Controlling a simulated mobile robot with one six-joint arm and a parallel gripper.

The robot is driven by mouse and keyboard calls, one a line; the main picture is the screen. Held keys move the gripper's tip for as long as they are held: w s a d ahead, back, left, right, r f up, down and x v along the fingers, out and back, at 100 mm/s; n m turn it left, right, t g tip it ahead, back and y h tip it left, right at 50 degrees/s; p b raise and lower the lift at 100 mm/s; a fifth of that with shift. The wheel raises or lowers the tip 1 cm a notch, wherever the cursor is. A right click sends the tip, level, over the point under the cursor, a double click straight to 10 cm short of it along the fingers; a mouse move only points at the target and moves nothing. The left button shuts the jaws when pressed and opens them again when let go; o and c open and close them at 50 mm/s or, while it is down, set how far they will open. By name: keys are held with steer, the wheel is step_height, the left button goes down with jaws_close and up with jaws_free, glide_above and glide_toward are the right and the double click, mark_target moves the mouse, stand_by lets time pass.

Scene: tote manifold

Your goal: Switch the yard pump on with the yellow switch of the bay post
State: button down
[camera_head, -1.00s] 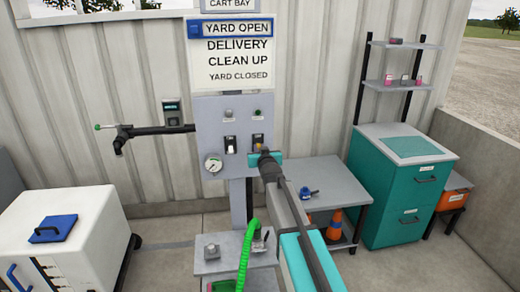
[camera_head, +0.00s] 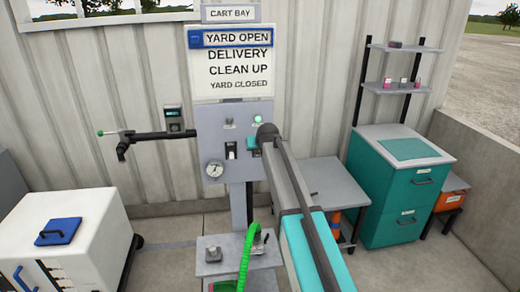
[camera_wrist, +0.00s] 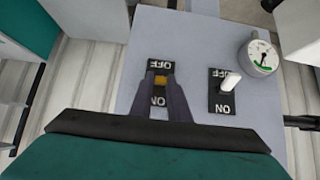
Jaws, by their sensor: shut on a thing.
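The grey bay post panel (camera_head: 212,130) stands in front of the corrugated wall. My gripper (camera_wrist: 161,84) is at the panel, with one finger on each side of the yellow switch (camera_wrist: 161,80), shut on it. The switch sits on a black plate between the OFF and ON labels, which read upside down in the wrist view. I cannot tell which way its lever is set. In the head view my gripper and wrist (camera_head: 267,133) hide the yellow switch. A white switch (camera_wrist: 232,80) on its own plate is beside it; it also shows in the head view (camera_head: 231,149).
A pressure gauge (camera_head: 214,169) is on the panel's lower left, and a small green light (camera_head: 258,119) is above my gripper. A black pipe arm (camera_head: 150,136) sticks out left. A green hose (camera_head: 247,262) rises below the post. A grey table (camera_head: 335,183) is at right.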

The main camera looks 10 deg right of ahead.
steer(key=shift+w+r+g+p, duration=0.35)
steer(key=shift+g+p, duration=0.15)
steer(key=shift+g, duration=0.4)
steer(key=shift+s, duration=0.15)
steer(key=c, duration=1.7)
jaws_free()
steer(key=shift+b+v, duration=2.4)
steer(key=shift+v, duration=4.45)
steer(key=shift+r, duration=0.15)
